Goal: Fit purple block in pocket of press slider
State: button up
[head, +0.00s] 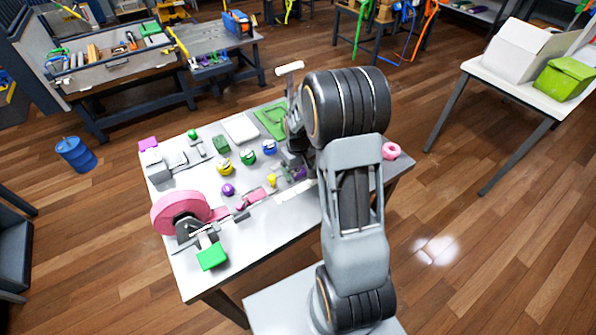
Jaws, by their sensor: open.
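A small purple piece (299,173), which looks like the purple block, sits near the table's right side, right below the dark end of my arm. It is partly covered, and its exact shape is hard to tell. My gripper (292,158) is just above and beside it, small and partly hidden by my own arm; it is open. A grey upright with a pale lever handle (290,68) rises behind it and looks like the press. The slider and its pocket cannot be made out clearly in this clutter.
The white table (275,228) holds a pink wheel (180,212), a green block (212,257), a magenta block (148,144), a purple knob (228,190) and several coloured knobs. A pink ring (390,150) lies at the right edge. The table's front right is clear.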

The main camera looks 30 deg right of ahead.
aim_at(299, 172)
jog(key=shift+f, duration=0.5)
jog(key=shift+c, duration=0.4)
jog(key=c, duration=1.2)
jog(key=shift+r, duration=0.15)
jog(key=shift+r, duration=0.25)
jog(key=r, duration=0.3)
jog(key=shift+s+r, duration=0.1)
jog(key=shift+s, duration=0.2)
jog(key=s+r+b, duration=0.1)
jog(key=s+r, duration=0.8)
jog(key=s, duration=0.4)
jog(key=shift+s+a+b, duration=0.2)
jog(key=shift+s+b, duration=0.05)
jog(key=shift+b, duration=0.1)
